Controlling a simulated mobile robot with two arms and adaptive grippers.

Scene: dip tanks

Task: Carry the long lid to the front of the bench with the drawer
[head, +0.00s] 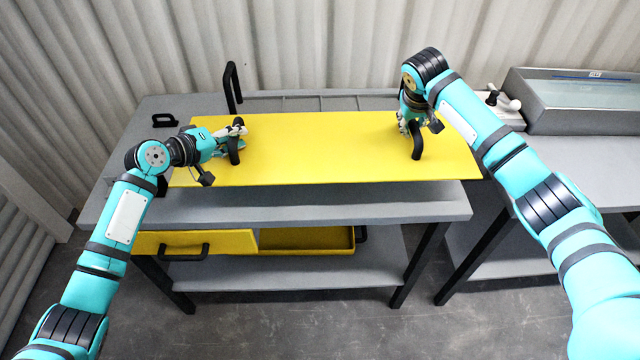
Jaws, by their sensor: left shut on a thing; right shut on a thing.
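The long lid (320,150) is a flat yellow panel lying level over the grey top of the bench with the drawer (320,202). It has a black handle near each end. My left gripper (238,143) is shut on the left handle, and my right gripper (414,138) is shut on the right handle (416,150). A strip of bare bench top shows in front of the lid. I cannot tell whether the lid touches the bench or is held just above it. The yellow drawer (195,243) with a black pull is under the bench top at the left.
A yellow tray-like compartment (305,240) shows beside the drawer front. A tall black handle (232,88) and a small one (165,121) are behind the lid. A grey tank (580,105) with a tap stands on the right bench. Bare floor (320,320) lies in front.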

